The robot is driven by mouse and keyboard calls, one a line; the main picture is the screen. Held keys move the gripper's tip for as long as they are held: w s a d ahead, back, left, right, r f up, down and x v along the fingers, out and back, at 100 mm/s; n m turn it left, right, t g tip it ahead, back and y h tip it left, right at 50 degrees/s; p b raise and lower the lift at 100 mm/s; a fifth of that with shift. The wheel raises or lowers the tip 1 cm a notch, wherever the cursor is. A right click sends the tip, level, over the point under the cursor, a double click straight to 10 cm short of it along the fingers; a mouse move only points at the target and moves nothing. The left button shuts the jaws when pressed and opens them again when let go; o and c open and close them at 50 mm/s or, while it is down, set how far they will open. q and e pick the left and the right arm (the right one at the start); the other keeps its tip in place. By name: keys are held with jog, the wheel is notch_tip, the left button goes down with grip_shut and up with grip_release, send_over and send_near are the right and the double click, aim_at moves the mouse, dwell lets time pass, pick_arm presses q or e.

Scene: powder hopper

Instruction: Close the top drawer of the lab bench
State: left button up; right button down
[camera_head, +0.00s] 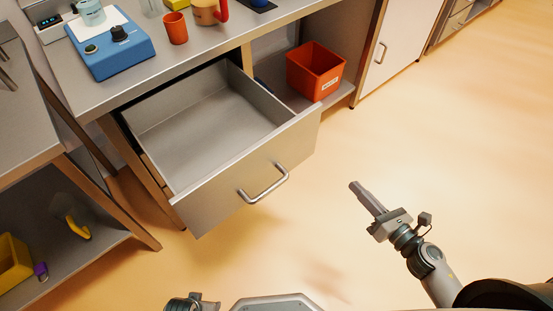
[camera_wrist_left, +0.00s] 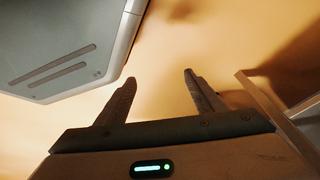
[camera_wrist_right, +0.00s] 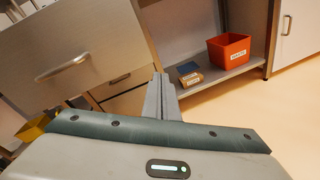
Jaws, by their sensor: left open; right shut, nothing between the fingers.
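The top drawer (camera_head: 215,118) of the lab bench is pulled far out and is empty inside. Its front panel (camera_head: 290,150) carries a silver bar handle (camera_head: 265,184), which also shows in the right wrist view (camera_wrist_right: 68,70). My right gripper (camera_head: 362,192) is shut and empty, in front of the drawer and to its right, apart from it. Its closed fingers show in the right wrist view (camera_wrist_right: 160,95). My left gripper (camera_wrist_left: 158,90) is open and empty in the left wrist view; only a small part of that arm shows at the head view's bottom edge.
A blue device (camera_head: 110,45), an orange cup (camera_head: 176,28) and other items stand on the bench top. A red bin (camera_head: 315,70) sits on the lower shelf to the right. A side shelf at left holds a yellow bin (camera_head: 14,262). The floor in front and right is clear.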

aim_at(303, 144)
pick_arm(q)
jog(key=shift+w+r+b, duration=0.85)
jog(key=shift+w+r, duration=0.1)
jog(key=shift+w, duration=0.1)
pick_arm(e)
jog(key=s+a+r+n+y, duration=0.2)
jog(key=a+r+n+y, duration=0.1)
jog(key=r+n, duration=0.4)
jog(key=shift+a, duration=0.75)
pick_arm(q)
jog(key=shift+f, duration=0.15)
pick_arm(e)
jog(key=shift+a+r, duration=0.1)
